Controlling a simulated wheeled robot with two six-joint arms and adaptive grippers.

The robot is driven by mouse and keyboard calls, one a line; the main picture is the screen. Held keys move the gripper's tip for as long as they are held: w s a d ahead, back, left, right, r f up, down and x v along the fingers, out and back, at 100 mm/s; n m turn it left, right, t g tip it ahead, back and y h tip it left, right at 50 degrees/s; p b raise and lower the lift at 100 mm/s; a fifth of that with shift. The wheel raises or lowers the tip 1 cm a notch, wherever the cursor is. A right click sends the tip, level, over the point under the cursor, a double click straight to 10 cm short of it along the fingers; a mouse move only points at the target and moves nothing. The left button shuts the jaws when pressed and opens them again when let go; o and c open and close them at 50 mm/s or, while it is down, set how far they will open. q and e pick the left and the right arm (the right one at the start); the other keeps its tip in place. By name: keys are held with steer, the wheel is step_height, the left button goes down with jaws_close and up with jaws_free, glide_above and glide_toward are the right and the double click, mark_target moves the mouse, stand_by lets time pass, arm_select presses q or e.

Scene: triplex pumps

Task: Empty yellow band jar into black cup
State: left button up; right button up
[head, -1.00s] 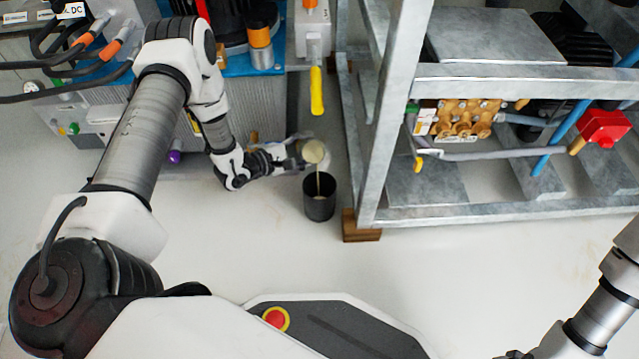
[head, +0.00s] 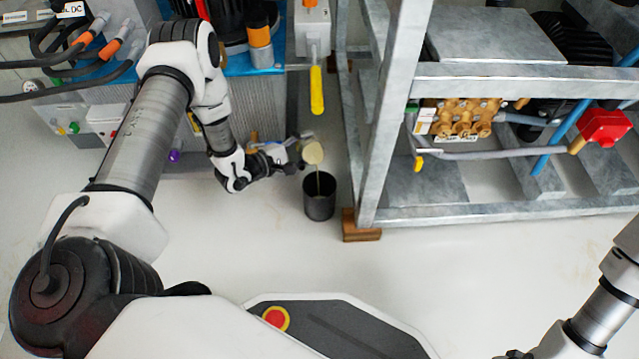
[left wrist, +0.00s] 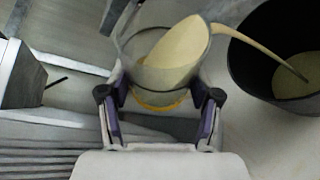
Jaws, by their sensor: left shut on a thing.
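The yellow band jar (left wrist: 158,82) is a clear jar with a yellow band, held between the fingers of my left gripper (left wrist: 160,105) in the left wrist view. The jar is tilted, and a cream-coloured liquid runs from its mouth in a thin stream. In the head view the jar (head: 312,152) is above the black cup (head: 319,204), with my left gripper (head: 297,152) at its left. The black cup stands upright on the floor. In the left wrist view the cup (left wrist: 243,62) shows pale liquid inside, and the stream reaches into it.
A grey metal frame (head: 500,207) on a wooden block (head: 361,226) stands right of the cup. A yellow-handled valve (head: 317,91) hangs above the jar. Ribbed grey equipment (head: 150,127) is at the left. The floor in front of the cup is clear.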

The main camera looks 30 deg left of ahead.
mark_target(311, 150)
arm_select(q)
steer(key=shift+f+m+t+b, duration=0.5)
steer(key=shift+m+b, duration=0.1)
steer(key=shift+m, duration=0.4)
stand_by(1.5)
steer(key=shift+s+d+r+m+t, duration=0.4)
steer(key=shift+s+d+r+m, duration=0.15)
steer(key=shift+m, duration=0.15)
stand_by(0.8)
steer(key=shift+s+d+r+m+t+p, duration=0.2)
steer(key=shift+r+m+t, duration=0.1)
steer(key=shift+m, duration=0.3)
steer(key=shift+s+d+r+m+t+p, duration=0.1)
steer(key=shift+r+m+t+p, duration=0.15)
steer(key=shift+m, duration=0.35)
stand_by(1.1)
